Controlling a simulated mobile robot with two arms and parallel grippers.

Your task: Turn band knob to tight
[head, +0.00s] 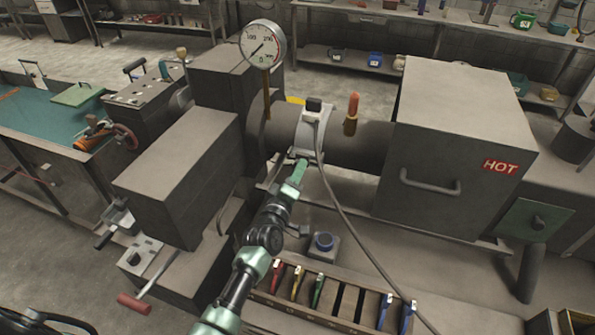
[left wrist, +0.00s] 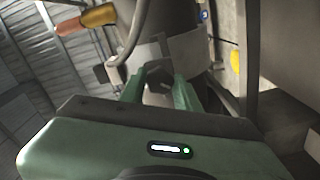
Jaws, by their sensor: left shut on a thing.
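A light metal band (head: 310,135) is wrapped around the dark horizontal barrel (head: 358,146), with a black-topped connector and a grey cable on its top. My left gripper (head: 300,164) reaches up to the lower front of the band. In the left wrist view my left gripper (left wrist: 158,88) has its two green fingers on either side of a small dark knob (left wrist: 158,84), right against the pale band (left wrist: 188,50). The gripper is shut on this knob. In the head view the knob is hidden by the fingers, and its turn setting cannot be read.
A pressure gauge (head: 263,44) stands on a stem left of the band. An orange-handled part (head: 353,105) stands on the barrel to the right. A box marked HOT (head: 455,150) is at right. The grey cable (head: 345,215) hangs down past my arm. A tool rack (head: 345,300) lies below.

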